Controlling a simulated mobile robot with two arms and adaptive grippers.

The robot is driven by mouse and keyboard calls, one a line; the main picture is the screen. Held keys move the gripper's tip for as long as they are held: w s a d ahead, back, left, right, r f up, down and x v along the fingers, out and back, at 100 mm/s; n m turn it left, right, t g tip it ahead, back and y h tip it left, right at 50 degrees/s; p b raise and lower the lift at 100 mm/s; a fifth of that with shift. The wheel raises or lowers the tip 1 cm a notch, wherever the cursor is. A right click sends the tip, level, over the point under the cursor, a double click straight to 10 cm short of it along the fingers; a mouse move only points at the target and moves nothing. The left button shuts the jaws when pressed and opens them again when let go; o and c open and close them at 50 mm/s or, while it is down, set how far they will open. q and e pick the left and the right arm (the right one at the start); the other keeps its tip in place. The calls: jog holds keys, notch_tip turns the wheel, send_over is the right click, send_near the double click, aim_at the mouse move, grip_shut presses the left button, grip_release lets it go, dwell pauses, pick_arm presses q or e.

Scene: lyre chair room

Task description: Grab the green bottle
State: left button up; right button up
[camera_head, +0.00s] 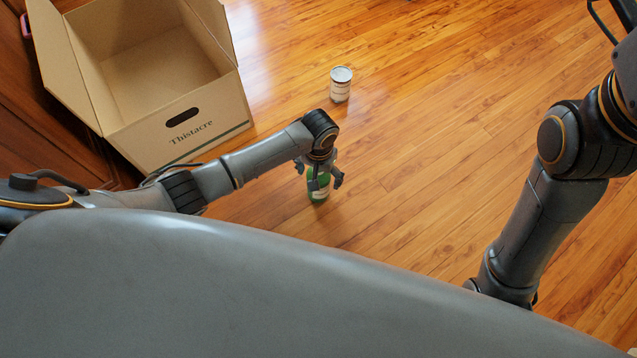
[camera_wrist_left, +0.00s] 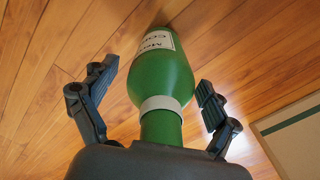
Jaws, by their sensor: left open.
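The green bottle (camera_head: 318,190) stands on the wooden floor, mostly hidden below my left gripper (camera_head: 322,183) in the head view. In the left wrist view the green bottle (camera_wrist_left: 160,75) shows a white label and a pale ring at its neck. My left gripper (camera_wrist_left: 152,100) is open, with one finger on each side of the bottle and visible gaps between the fingers and the glass. My right arm shows at the right of the head view, but its gripper is not visible.
An open cardboard box (camera_head: 175,130) marked "Thistacre" stands at the upper left. A white can (camera_head: 340,85) stands on the floor beyond my left gripper. Dark wooden furniture (camera_head: 30,110) is at the left edge. The floor (camera_head: 450,120) to the right of the bottle is clear.

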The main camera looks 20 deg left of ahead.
pick_arm(q)
jog(key=shift+c, duration=0.2)
jog(key=c, duration=1.2)
jog(key=shift+r, duration=0.1)
